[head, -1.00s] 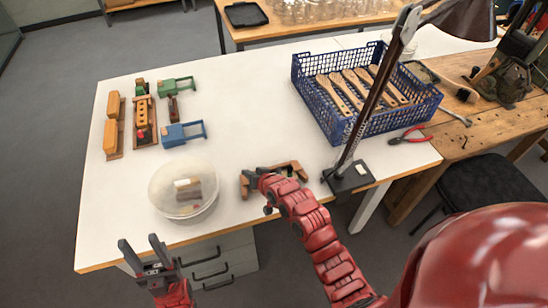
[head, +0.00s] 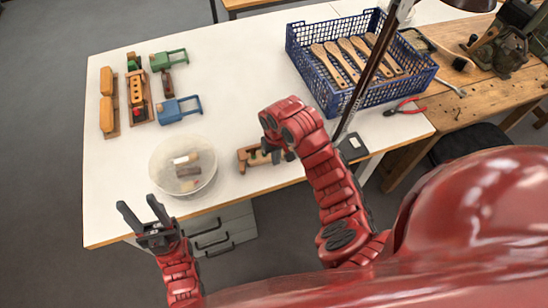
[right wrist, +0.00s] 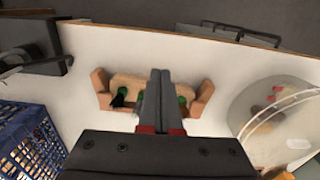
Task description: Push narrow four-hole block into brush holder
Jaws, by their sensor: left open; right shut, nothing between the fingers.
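The wooden brush holder (head: 247,159) lies near the table's front edge, right of the round clear bowl. In the right wrist view its two raised end blocks (right wrist: 202,98) show. A paler wooden block (right wrist: 128,82) with dark and green spots lies between them; I cannot tell how deep it sits. My right gripper (right wrist: 160,72) is shut and empty, its fingertips over the middle of this block, hiding part of it. I cannot tell whether they touch it. In the head view my right forearm partly covers the holder.
The clear bowl (head: 183,167) holds small pieces. Wooden, green and blue fixtures (head: 178,111) stand at the back left. A blue crate (head: 345,65) with wooden brush handles and a lamp base (head: 352,148) stand to the right. The middle of the white table is clear.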

